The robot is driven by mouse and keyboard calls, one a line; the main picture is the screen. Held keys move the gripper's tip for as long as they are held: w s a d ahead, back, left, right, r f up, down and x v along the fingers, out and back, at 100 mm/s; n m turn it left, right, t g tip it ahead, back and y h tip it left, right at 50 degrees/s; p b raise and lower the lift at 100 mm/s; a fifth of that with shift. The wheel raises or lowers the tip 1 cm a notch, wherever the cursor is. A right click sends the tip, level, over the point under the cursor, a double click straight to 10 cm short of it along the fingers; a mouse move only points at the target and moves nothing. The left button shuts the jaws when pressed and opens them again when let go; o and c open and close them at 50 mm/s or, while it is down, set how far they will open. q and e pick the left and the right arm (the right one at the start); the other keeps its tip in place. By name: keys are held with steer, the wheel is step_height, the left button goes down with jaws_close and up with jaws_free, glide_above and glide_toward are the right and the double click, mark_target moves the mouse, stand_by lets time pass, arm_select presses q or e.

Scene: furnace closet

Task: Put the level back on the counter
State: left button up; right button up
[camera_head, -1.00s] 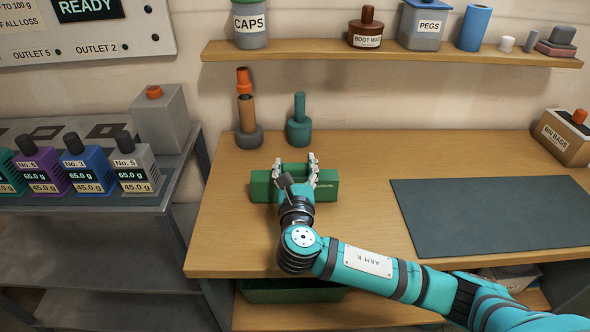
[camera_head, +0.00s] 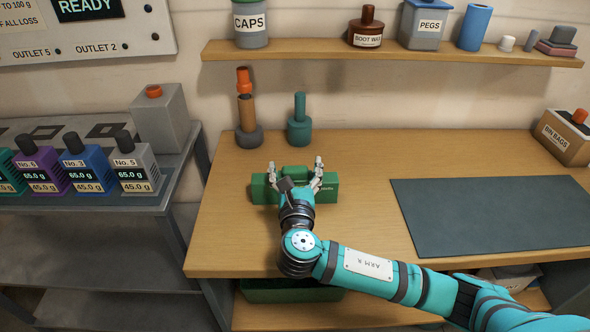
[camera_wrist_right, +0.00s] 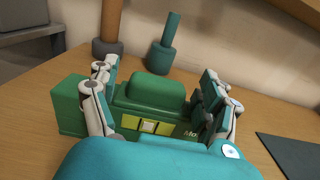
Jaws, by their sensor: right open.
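The green level (camera_head: 327,188), a block with a raised top and a yellow vial window, lies on the wooden counter (camera_head: 365,225) near its left end. It also shows in the right wrist view (camera_wrist_right: 157,91), where the yellow window faces me. My right gripper (camera_head: 296,166) is open at the level, one finger to each side of its raised middle, with gaps visible. In the right wrist view the open fingers (camera_wrist_right: 155,72) hide parts of the level. My left gripper is not in view.
A teal bottle-shaped object (camera_head: 299,123) and a brown post with an orange top (camera_head: 247,117) stand behind the level. A dark mat (camera_head: 490,217) lies to the right. A bin bags box (camera_head: 567,138) stands at the far right. A shelf (camera_head: 390,52) hangs above.

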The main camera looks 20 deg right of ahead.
steer(key=v, duration=1.1)
steer(key=shift+s+a, duration=0.15)
steer(key=shift+s, duration=0.2)
